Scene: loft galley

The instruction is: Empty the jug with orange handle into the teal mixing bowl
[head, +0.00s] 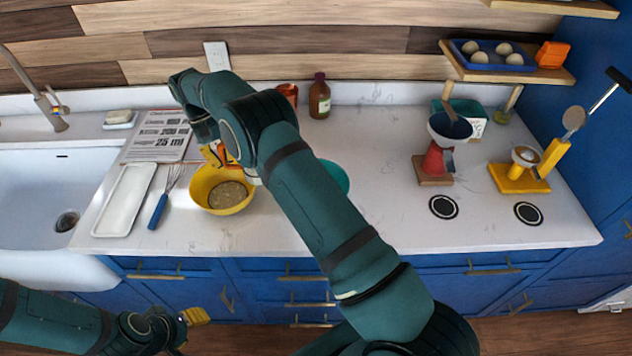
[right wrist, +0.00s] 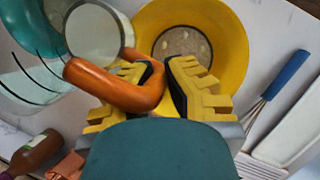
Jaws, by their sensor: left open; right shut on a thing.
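The jug (right wrist: 93,33) shows in the right wrist view with its thick orange handle (right wrist: 120,90) between the yellow fingers of my right gripper (right wrist: 160,85), which is shut on it. The jug's round grey end faces the camera; I cannot tell its contents. It overlaps the edge of the teal mixing bowl (right wrist: 32,25) in this view. In the head view my right arm hides most of the teal bowl (head: 337,176) and the jug; my right gripper (head: 217,155) is above the yellow bowl's back edge. My left gripper (head: 195,316) is open and empty, below the counter edge.
The yellow bowl (head: 222,209) holds grainy brown stuff. A whisk (head: 160,208), white tray (head: 124,200) and printed sheet (head: 160,135) lie left of it. A brown bottle (head: 319,100) and red-orange container (head: 288,93) stand behind.

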